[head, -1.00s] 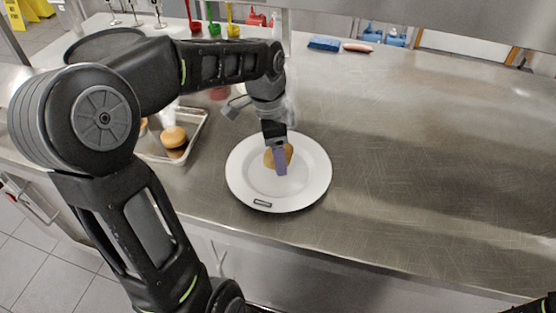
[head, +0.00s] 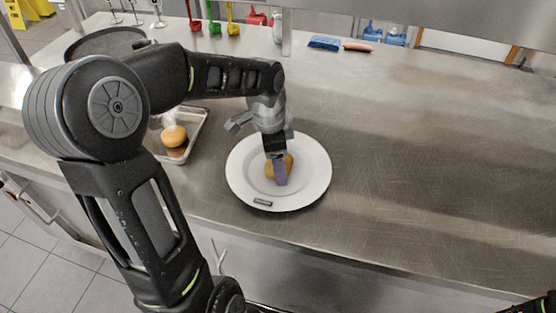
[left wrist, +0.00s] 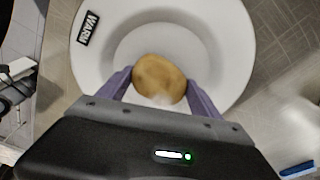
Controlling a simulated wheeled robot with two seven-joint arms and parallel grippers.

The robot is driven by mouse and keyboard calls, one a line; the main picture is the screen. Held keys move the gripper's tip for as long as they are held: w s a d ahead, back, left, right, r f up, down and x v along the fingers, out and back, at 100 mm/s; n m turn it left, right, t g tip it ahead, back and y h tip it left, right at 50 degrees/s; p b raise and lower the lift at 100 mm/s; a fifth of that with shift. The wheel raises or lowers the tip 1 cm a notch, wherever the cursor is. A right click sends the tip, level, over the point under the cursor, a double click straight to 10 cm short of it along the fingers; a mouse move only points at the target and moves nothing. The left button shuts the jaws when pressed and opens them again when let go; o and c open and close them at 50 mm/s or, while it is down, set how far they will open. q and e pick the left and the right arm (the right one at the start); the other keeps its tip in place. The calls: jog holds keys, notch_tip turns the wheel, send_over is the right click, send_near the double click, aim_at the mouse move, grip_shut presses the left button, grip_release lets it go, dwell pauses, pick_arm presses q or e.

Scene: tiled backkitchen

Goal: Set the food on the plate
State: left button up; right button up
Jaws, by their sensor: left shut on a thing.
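The white plate (head: 313,182) lies on the steel counter, with a small dark label on its near rim. A round brown piece of food (head: 269,170), like a bun, is over the middle of the plate. My left gripper (head: 280,174) points down there and is shut on the food. In the left wrist view the food (left wrist: 160,78) sits between the two purple fingers, with the plate (left wrist: 225,25) beneath it and the label reading WARM. I cannot tell whether the food touches the plate. A second bun (head: 174,136) is in the metal tray. My right gripper is not in view.
The metal tray (head: 203,121) stands left of the plate, partly behind my left arm. The counter right of the plate is clear.

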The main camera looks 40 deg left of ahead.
pick_arm(q)
jog(key=o, duration=1.5)
jog(key=r, duration=0.8)
jog(key=s+a+r, duration=0.1)
jog(key=r, duration=0.3)
jog(key=shift+r, duration=0.1)
